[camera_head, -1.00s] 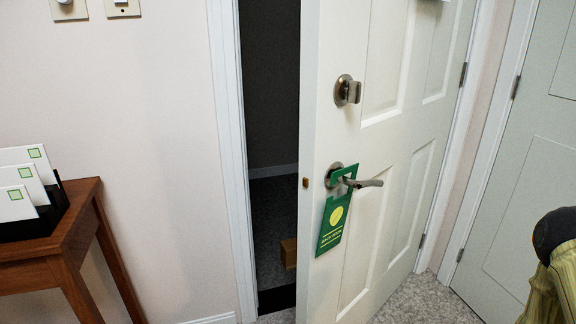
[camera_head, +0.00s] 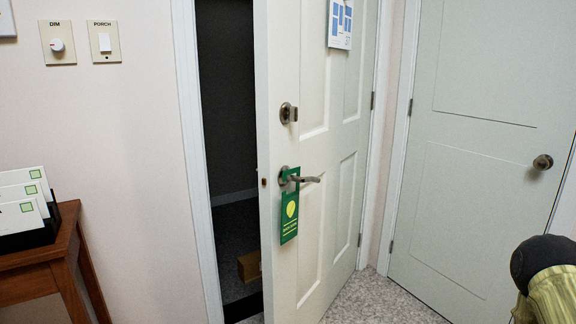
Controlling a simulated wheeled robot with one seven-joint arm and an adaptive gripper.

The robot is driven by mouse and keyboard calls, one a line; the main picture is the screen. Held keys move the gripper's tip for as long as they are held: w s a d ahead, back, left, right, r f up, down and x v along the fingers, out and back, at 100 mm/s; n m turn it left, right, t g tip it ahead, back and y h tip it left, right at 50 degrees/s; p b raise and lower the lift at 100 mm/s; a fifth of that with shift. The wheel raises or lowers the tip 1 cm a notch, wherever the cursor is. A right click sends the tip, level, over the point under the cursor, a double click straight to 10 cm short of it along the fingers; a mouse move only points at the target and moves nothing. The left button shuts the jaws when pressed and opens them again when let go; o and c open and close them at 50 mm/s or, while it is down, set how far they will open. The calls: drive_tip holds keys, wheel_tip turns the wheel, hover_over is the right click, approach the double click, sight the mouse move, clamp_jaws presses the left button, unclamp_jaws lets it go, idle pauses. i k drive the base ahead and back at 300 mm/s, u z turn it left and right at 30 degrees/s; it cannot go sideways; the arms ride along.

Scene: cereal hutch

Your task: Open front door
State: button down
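The front door (camera_head: 311,209) is a white panelled door, standing partly open with its hinges on the right. A dark gap shows between its free edge and the left frame. It has a lever handle (camera_head: 304,179) with a green hanger tag (camera_head: 289,212) on it, and a round deadbolt knob (camera_head: 289,113) above. A latch shows on the door's edge. My gripper is in no part of this view.
A wooden side table (camera_head: 62,261) with a card holder stands at the left. A second, grey-green door (camera_head: 470,183) is shut at the right. A dark-topped striped object (camera_head: 548,276) stands at the lower right. A brown box (camera_head: 249,266) lies beyond the gap. Carpet (camera_head: 378,300) is clear before the door.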

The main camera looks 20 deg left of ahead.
sight(331, 88)
drive_tip(key=z, duration=0.85)
drive_tip(key=i, duration=0.85)
drive_tip(key=u, duration=3.05)
